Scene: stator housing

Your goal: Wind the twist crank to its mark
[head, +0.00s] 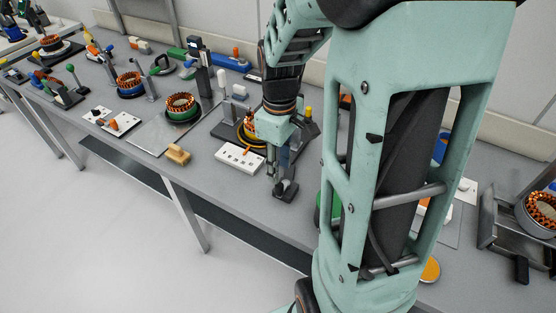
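My arm comes down from the upper middle, and my gripper (278,172) points down near the front edge of the bench. It is small and partly hidden by its own links, so whether its fingers are apart or shut does not show. A small dark fixture (286,191) sits right below the fingertips; contact cannot be made out. I cannot tell for sure which part is the twist crank, and no mark is readable. A white panel (238,158) with an orange lever lies just left of my gripper.
A tan block (178,154) lies near the front edge. Copper-wound stators stand along the grey bench, one on a green base (181,107). A dark post device (200,75) rises behind. My arm hides much of the right side. Some bare bench lies left of the white panel.

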